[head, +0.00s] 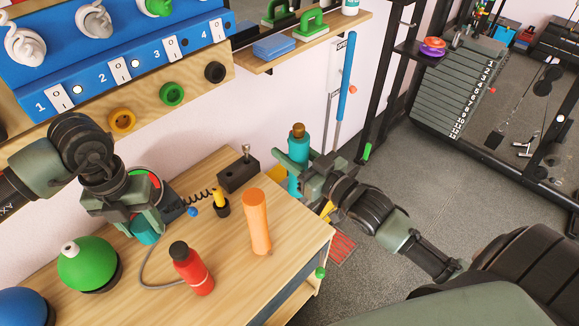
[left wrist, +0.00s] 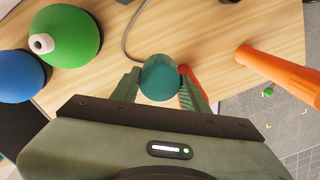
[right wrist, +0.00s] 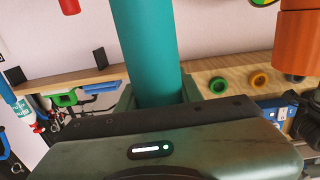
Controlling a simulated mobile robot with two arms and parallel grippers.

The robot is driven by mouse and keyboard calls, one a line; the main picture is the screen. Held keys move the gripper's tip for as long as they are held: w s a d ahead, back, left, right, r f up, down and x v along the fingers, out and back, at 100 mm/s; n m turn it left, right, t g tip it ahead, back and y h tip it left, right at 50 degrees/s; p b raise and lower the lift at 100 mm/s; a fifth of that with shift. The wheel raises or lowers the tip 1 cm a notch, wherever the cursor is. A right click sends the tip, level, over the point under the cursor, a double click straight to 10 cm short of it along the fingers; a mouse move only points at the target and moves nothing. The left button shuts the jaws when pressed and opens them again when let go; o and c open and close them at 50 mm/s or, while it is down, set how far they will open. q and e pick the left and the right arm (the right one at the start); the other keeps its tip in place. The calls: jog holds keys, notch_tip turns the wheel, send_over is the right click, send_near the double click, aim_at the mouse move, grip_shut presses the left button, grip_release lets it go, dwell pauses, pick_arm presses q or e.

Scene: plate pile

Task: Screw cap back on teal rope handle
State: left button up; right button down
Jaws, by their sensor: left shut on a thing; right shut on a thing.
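My left gripper (head: 145,222) is shut on a teal cap (head: 146,232) low over the wooden bench. In the left wrist view the round teal cap (left wrist: 159,77) sits between the two fingertips. My right gripper (head: 300,165) is shut around the teal rope handle (head: 294,182), which stands nearly upright beyond the bench's far right edge. A brown piece (head: 298,131) shows at the handle's top. In the right wrist view the teal handle (right wrist: 146,50) rises from between the fingers. The cap and handle are well apart.
On the wooden bench (head: 222,285) stand an orange cylinder (head: 257,220), a red bottle (head: 192,268), a green dome (head: 88,262) and a small yellow-handled item (head: 220,202). A dark block (head: 238,174) is near the wall. A shelf (head: 310,45) overhangs behind.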

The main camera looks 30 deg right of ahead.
aim_at(294, 135)
pick_arm(q)
jog(key=shift+r+p, duration=0.35)
jog(key=shift+r, duration=0.1)
pick_arm(e)
notch_tip(294, 135, up, 7)
jog(key=shift+r, duration=0.15)
